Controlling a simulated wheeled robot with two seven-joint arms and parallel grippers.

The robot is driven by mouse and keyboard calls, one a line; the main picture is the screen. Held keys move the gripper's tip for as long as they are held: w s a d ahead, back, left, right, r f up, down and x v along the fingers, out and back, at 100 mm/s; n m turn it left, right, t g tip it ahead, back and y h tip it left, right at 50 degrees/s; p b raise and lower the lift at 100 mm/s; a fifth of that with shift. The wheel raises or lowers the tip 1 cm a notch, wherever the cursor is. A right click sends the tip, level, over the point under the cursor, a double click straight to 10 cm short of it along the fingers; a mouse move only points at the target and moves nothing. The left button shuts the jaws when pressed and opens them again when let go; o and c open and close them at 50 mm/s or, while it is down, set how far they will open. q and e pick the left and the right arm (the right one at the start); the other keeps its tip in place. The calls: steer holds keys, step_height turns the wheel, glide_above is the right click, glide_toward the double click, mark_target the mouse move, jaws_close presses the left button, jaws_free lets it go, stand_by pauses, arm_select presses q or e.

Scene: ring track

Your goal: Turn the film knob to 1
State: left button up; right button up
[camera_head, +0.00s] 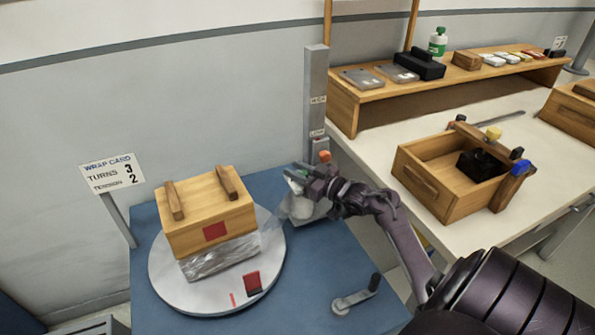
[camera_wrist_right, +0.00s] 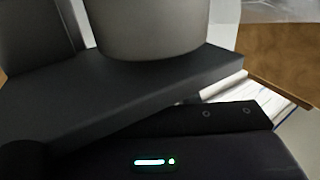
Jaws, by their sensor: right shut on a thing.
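My right gripper (camera_head: 297,178) is shut at the top of the white film roll (camera_head: 300,207), beside the grey mast (camera_head: 316,95). The film knob is hidden behind the fingers in the head view, and its setting cannot be read. In the right wrist view a pale grey round piece (camera_wrist_right: 150,28) stands up close behind my dark gripper body. Clear film runs from the roll to the wooden crate (camera_head: 205,212), whose lower part is wrapped. My left gripper is not in view.
The crate stands on a round grey turntable (camera_head: 172,285) on a blue base. A crank (camera_head: 355,296) sits at the front right. A wrap card (camera_head: 112,172) reads turns 3, tension 2. A bench (camera_head: 380,225) with a wooden box (camera_head: 430,188) stands at right.

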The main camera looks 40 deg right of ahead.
mark_target(307, 175)
steer(key=o, duration=0.9)
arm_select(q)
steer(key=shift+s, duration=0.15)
arm_select(e)
steer(key=shift+o, duration=0.3)
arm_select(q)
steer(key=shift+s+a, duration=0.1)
arm_select(e)
steer(key=p+v, duration=0.4)
steer(key=v, duration=0.2)
steer(key=shift+s+d+r, duration=0.1)
steer(key=shift+s+r, duration=0.05)
steer(key=shift+s, duration=0.2)
steer(key=shift+s+d, duration=0.1)
steer(key=shift+s, duration=0.4)
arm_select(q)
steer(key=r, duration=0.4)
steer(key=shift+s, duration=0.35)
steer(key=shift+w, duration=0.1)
